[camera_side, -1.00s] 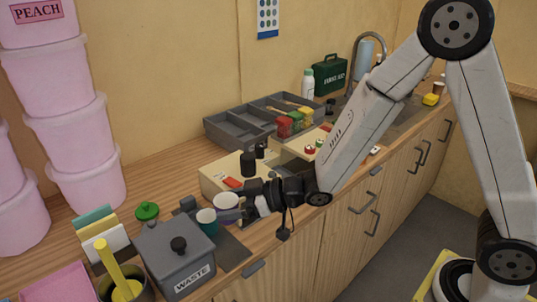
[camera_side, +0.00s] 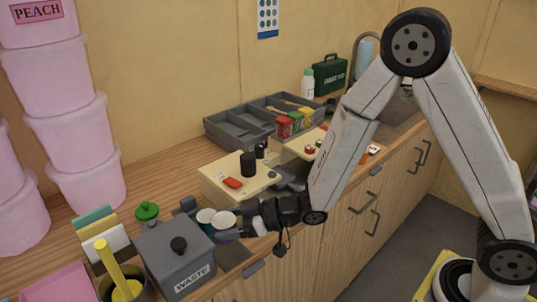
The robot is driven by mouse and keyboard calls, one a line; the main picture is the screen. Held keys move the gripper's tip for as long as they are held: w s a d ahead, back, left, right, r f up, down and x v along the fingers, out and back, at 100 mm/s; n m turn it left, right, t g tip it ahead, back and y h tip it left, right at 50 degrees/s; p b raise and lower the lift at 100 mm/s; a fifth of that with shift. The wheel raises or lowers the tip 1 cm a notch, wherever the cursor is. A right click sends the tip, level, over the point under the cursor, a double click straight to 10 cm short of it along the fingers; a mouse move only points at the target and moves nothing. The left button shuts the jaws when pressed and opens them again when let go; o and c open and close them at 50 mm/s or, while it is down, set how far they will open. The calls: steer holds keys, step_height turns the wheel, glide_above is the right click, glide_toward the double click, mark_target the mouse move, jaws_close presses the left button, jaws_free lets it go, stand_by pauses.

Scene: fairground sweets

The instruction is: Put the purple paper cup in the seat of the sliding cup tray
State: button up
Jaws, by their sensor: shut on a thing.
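The purple paper cup (camera_side: 228,236) is between the fingers of my gripper (camera_side: 238,228), which is shut on it. The cup is upright, with its pale open mouth facing up. A teal cup (camera_side: 207,230) stands directly behind and left of it; I cannot tell whether they touch. A cream machine (camera_side: 222,187) with a black cylinder on top stands behind my gripper. A grey part at its right front (camera_side: 290,178) may be the sliding cup tray; my arm hides part of it, and its seat cannot be made out.
A grey waste bin (camera_side: 170,262) with a black knob stands close left of the cups. A grey divided organiser (camera_side: 222,136) with colored containers is at the back. A green lid (camera_side: 147,210) lies on the counter. Bare wood (camera_side: 165,183) shows along the wall.

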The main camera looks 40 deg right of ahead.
steer(key=shift+f, duration=1.15)
steer(key=shift+f, duration=0.15)
steer(key=shift+f, duration=1.75)
steer(key=shift+f, duration=0.2)
steer(key=o, duration=1.1)
steer(key=shift+s+d, duration=0.1)
steer(key=shift+v, duration=3.8)
